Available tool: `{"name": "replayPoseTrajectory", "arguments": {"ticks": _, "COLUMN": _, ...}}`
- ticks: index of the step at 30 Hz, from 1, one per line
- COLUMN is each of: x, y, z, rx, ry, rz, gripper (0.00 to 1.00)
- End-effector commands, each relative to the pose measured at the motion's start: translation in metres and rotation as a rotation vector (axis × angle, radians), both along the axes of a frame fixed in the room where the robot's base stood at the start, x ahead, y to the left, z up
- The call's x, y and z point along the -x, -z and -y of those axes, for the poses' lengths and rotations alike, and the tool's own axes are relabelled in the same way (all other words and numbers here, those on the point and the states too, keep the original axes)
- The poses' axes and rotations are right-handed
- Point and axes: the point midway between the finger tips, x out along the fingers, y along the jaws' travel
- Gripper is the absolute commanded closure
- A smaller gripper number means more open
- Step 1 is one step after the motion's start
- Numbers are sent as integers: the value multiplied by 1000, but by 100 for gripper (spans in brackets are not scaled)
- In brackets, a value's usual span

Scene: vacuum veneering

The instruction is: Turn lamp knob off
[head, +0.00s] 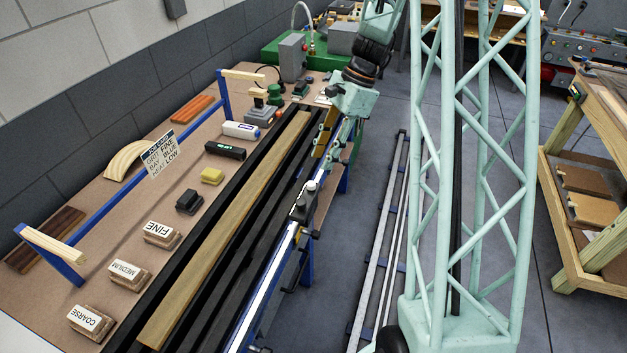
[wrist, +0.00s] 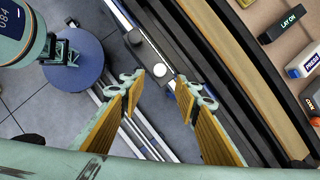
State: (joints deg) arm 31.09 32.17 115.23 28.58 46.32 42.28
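No lamp is clearly recognisable, and I cannot tell which part is its knob. A round white knob (head: 311,186) sits on a dark carriage (head: 304,203) on the rail along the bench's front edge. The same white knob (wrist: 159,70) shows in the wrist view, just beyond and between my fingertips. My gripper (wrist: 160,86) is open, its yellow-padded fingers spread with nothing between them. In the head view my gripper (head: 328,133) hangs over the bench's front side, farther back than the white knob.
Floor rails (head: 385,240) run alongside.

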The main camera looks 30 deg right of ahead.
Motion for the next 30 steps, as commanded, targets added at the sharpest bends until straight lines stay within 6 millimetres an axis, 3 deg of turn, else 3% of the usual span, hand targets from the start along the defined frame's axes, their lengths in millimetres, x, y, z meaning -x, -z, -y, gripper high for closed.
{"name": "replayPoseTrajectory", "arguments": {"ticks": 18, "x": -2, "y": 73, "z": -30, "rx": -1, "ry": 0, "rz": -2, "gripper": 70}}
{"name": "replayPoseTrajectory", "arguments": {"ticks": 30, "x": -4, "y": 86, "z": -36, "rx": 0, "ry": 0, "rz": 0, "gripper": 70}}
